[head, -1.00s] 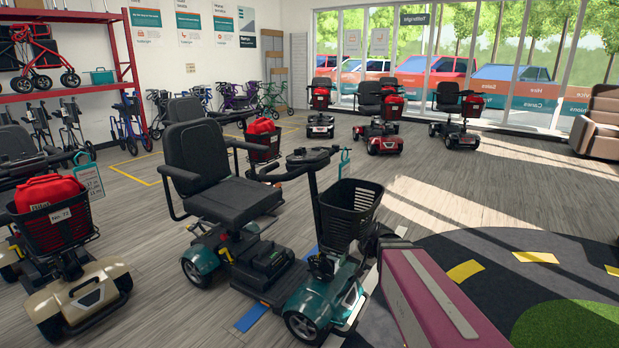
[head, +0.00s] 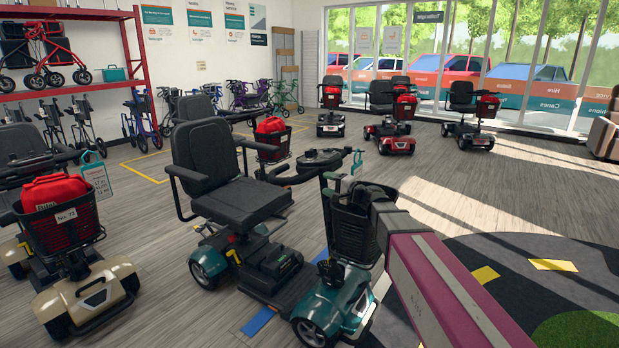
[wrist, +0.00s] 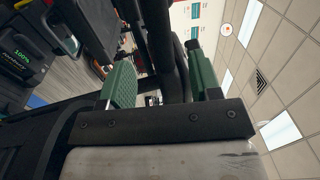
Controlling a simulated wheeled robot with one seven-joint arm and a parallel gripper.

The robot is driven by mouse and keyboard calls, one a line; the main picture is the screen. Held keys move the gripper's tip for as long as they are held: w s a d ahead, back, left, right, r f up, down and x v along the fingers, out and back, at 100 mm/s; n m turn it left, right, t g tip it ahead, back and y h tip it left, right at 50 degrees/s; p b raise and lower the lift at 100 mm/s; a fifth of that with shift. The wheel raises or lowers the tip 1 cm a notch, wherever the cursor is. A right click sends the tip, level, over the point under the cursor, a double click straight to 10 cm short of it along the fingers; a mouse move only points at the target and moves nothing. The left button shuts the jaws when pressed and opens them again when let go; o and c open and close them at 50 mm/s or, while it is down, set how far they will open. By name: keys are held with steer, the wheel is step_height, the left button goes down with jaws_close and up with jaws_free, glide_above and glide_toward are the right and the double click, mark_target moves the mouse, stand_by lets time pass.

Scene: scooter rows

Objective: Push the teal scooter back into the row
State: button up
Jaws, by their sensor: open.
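The teal scooter (head: 333,302) stands upright in the middle of the head view. It has a black seat (head: 215,165), a front basket (head: 350,232) and handlebars (head: 318,160). Its front end faces toward the lower right. My gripper (head: 368,203) is at the basket's right side and partly hides it. In the wrist view, my gripper's green finger pads (wrist: 162,82) are spread apart. A dark upright post of the scooter (wrist: 160,35) shows between the pads. I cannot tell whether they touch it. The scooter's battery box (wrist: 25,55) shows at the left there.
A beige scooter (head: 88,295) with a red bag stands at left. Blue floor strips (head: 258,321) lie by the teal scooter. Red scooters (head: 388,135) stand at the back. A dark patterned mat (head: 500,260) lies at right. Open floor lies behind the basket.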

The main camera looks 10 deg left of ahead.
mark_target(310, 178)
steer(key=x, duration=1)
jaws_close()
